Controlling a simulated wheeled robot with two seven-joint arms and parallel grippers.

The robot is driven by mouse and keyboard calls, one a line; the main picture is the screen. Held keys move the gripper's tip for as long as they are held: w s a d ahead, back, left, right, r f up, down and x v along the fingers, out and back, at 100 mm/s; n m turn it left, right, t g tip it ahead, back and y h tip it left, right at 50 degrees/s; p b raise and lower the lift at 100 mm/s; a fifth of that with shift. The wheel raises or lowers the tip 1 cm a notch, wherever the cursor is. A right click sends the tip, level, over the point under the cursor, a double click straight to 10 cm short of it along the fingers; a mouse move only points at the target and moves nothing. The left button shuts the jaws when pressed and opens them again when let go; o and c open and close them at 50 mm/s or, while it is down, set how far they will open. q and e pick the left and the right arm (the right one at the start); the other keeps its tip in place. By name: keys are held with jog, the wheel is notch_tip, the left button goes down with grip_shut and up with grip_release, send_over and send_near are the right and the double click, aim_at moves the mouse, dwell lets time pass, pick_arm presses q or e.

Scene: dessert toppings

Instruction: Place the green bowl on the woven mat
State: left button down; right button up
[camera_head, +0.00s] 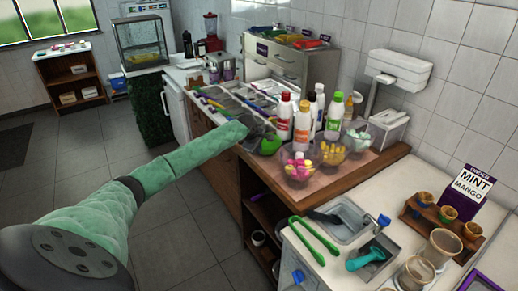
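A small bright green thing (269,146), which may be the green bowl or a bowl's green contents, is at the counter's near left edge. My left gripper (260,133) is right at it, at the end of the green-sleeved arm. The fingers are dark and small, so I cannot tell whether they are open or touch it. A pinkish-brown mat-like surface (322,186) lies under clear bowls; its weave is not clear. One bowl (298,174) holds pink and yellow pieces, another (329,153) yellow pieces, and a third (358,140) pale pieces. My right gripper is not in view.
Several sauce bottles (302,126) stand close behind the bowls. Grey topping trays (240,102) lie left of them. Green tongs (314,235), a sink (342,222) and a cup rack (433,216) are at the near right. The floor at left is clear.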

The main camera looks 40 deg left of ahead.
pick_arm(q)
jog(key=c, duration=2.1)
grip_release()
jog(key=shift+c, duration=0.2)
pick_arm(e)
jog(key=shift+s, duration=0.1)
pick_arm(q)
jog(key=o, duration=0.4)
jog(key=shift+o, duration=0.2)
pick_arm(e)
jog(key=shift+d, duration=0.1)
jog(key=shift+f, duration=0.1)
